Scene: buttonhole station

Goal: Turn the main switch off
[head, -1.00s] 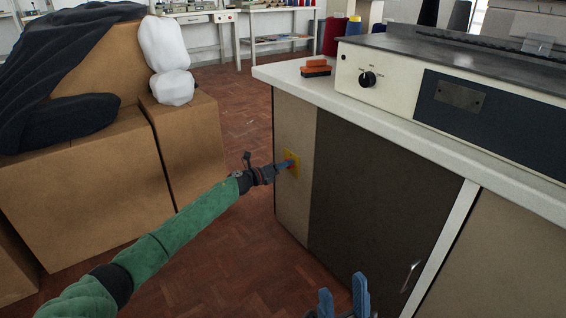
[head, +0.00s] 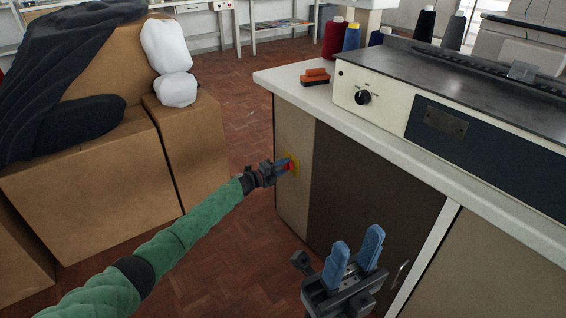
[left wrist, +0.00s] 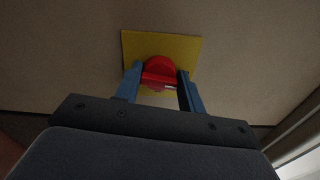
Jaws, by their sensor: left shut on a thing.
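The main switch is a red rotary knob (left wrist: 158,72) on a yellow plate (left wrist: 190,45), mounted on the beige side panel of the cabinet. In the head view the yellow plate (head: 295,166) shows just beyond my left gripper (head: 286,165). In the left wrist view the blue fingers of my left gripper (left wrist: 160,80) stand on either side of the knob and are shut on it. The knob's lower part is partly hidden between the fingers. My right gripper (head: 356,252) is open and empty, fingers pointing up, in front of the dark cabinet door.
The cabinet (head: 375,195) carries a cream machine (head: 385,95) with a black dial and an orange-and-black brush (head: 315,77) on its white top. Cardboard boxes (head: 90,200) stand at the left. The brick-patterned floor (head: 235,115) between is clear.

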